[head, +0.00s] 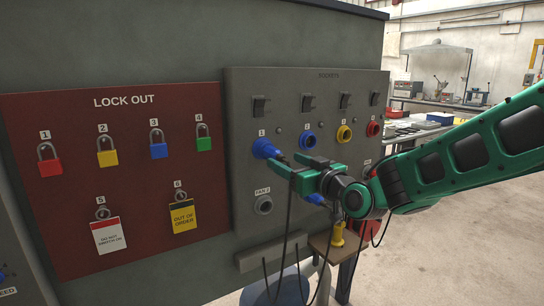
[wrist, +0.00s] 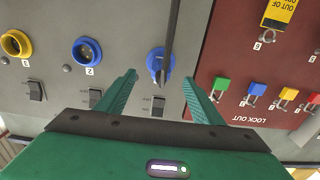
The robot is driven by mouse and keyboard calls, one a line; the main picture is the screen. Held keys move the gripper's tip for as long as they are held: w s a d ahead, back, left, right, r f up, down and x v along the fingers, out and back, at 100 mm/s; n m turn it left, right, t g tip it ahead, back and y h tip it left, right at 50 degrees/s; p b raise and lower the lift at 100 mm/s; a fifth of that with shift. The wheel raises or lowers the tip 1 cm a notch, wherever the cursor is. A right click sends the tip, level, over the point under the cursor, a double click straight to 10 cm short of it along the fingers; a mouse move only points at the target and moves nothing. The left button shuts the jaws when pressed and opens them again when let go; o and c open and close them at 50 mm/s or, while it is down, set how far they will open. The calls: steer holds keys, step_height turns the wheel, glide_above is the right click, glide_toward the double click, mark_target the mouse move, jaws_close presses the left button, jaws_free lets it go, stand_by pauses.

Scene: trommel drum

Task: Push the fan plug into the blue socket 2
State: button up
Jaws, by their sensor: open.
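A blue plug (head: 278,157) with a dark cable sits at blue socket 1 (head: 262,147). In the wrist view this blue plug (wrist: 157,66) lies ahead, between my finger lines. My gripper (head: 284,161) is open, its fingers spread on either side of the plug; I see no contact. The wrist view shows both fingertips (wrist: 160,78) apart and empty. Blue socket 2 (head: 308,139) is to the right of socket 1 and looks empty; it also shows in the wrist view (wrist: 87,50). Another blue plug (head: 316,198) shows below my gripper. No label shows which plug is the fan's.
Yellow socket (head: 344,133) and red socket (head: 372,129) continue the row, with switches above. A grey FAN 2 inlet (head: 263,205) is below. A yellow plug (head: 337,236) and cables hang beneath my arm. The red lock-out board (head: 75,215) with padlocks is at left.

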mark_target(273, 154)
steer(key=shift+x, duration=4.05)
steer(key=shift+s, duration=0.1)
steer(key=c, duration=1.4)
steer(key=shift+v, duration=2.95)
steer(key=shift+v, duration=2.55)
